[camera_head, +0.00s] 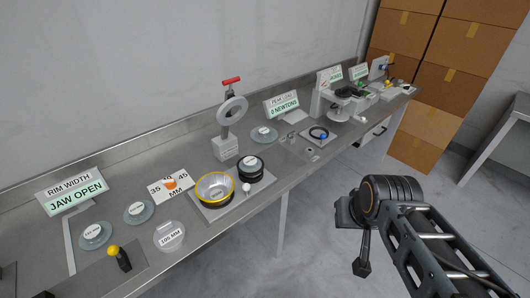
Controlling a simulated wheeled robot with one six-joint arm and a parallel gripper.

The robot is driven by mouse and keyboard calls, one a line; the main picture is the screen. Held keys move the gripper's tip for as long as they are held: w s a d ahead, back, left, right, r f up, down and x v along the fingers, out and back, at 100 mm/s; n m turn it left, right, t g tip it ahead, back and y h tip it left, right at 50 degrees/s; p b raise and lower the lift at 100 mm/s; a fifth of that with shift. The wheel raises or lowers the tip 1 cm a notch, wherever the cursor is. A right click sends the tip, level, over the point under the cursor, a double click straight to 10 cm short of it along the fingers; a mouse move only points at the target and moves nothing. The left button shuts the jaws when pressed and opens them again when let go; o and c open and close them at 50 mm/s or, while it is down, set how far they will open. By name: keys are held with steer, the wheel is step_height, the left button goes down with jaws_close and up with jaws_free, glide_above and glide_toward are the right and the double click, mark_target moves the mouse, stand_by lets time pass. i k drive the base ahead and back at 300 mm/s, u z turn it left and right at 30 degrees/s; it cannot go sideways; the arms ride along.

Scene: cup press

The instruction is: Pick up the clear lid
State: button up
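A clear, pale round lid (169,236) with a white label, seemingly reading 105 MM, lies flat near the front edge of the steel bench at the lower left. Bluish-grey translucent discs with labels lie to its left (96,235) and behind it (139,212). My gripper (354,240) is at the right, over the floor in front of the bench and well apart from the lid. Nothing shows held in it. Its fingers are seen at an angle and partly hidden, so I cannot tell how far apart they are.
A yellow-rimmed clear bowl (203,198) stands right of the lid beside a black ring stack (257,174). A yellow-knobbed post (119,257) is close on the lid's left. A red-handled press (230,115) and RIM WIDTH sign (72,191) stand behind. Boxes (425,70) fill the far right.

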mark_target(251, 166)
steer(key=u, duration=0.5)
steer(key=i, duration=0.85)
steer(key=u, duration=0.75)
